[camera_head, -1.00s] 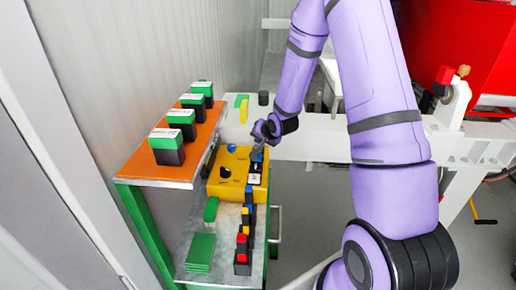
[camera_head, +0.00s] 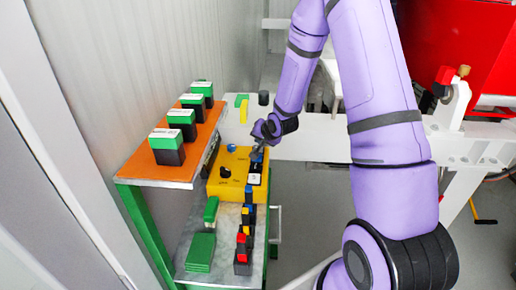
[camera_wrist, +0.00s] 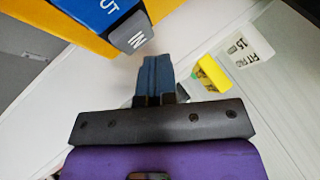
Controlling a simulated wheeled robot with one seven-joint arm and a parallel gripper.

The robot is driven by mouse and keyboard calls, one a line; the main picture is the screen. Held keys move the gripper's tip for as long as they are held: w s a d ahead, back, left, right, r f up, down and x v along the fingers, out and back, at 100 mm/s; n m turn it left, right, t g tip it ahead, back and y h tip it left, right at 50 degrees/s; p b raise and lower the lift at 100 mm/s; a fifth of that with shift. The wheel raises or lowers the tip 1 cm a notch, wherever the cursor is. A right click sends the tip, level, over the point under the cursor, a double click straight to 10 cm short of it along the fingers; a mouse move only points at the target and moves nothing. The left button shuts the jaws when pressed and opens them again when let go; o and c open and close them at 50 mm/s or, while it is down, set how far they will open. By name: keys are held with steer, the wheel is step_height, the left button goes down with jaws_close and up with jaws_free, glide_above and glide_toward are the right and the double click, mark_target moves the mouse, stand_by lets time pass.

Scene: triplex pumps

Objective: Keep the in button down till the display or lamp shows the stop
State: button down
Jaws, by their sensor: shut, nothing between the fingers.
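The yellow control box (camera_head: 226,187) sits on the bench, with a blue knob, a black knob and a dark strip of buttons along its right side. In the wrist view, the grey IN button (camera_wrist: 131,33) stands out at the end of a blue OUT panel (camera_wrist: 92,10) at the upper left. My gripper (camera_wrist: 155,60) is shut and empty. Its fingertips are close to the IN button, just below and right of it in that view; I cannot tell whether they touch. In the head view my gripper (camera_head: 258,150) is over the box's far right part. No lit lamp or readable display shows.
An orange shelf (camera_head: 153,168) with several green-and-black blocks stands left of the box. Several small coloured blocks and a green stack (camera_head: 200,252) lie on the metal surface in front. A white beam (camera_head: 330,140) runs behind. A yellow piece (camera_wrist: 210,72) shows in the wrist view.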

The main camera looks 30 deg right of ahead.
steer(key=shift+f, duration=0.15)
stand_by(0.7)
steer(key=shift+f, duration=0.25)
